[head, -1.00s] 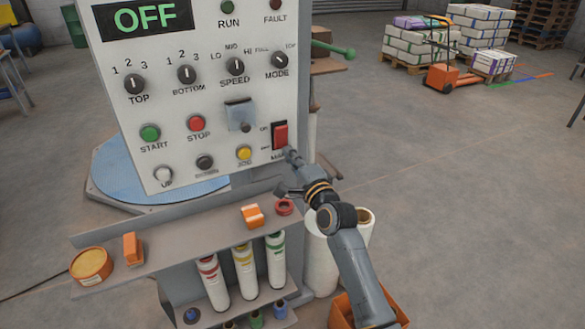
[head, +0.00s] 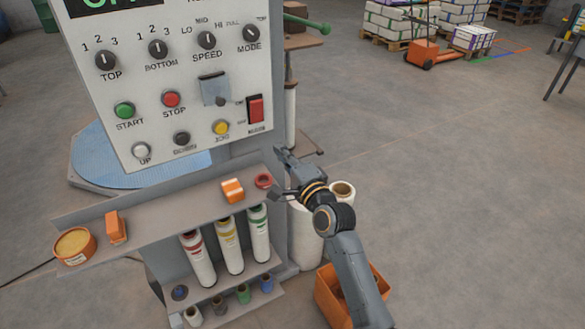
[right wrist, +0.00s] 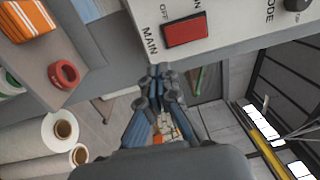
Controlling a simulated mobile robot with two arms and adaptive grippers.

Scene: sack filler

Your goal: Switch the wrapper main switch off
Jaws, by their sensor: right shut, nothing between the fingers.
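The main switch (head: 256,109) is a red rocker at the lower right of the wrapper's white control panel (head: 190,75). The right wrist view shows the red rocker (right wrist: 187,30) close up beside its MAIN, OFF and ON labels; which side is pressed in I cannot tell. My right gripper (head: 281,156) is below and right of the switch, apart from it. In the right wrist view its fingertips (right wrist: 160,72) are together and empty, just below the panel edge. My left gripper is not in view.
Start (head: 125,110) and stop (head: 171,99) buttons and several knobs share the panel. The shelf (head: 150,222) below holds a red tape ring (head: 264,181) and an orange box (head: 232,190). White film rolls (head: 304,235) and an orange bin (head: 330,295) stand near my right arm.

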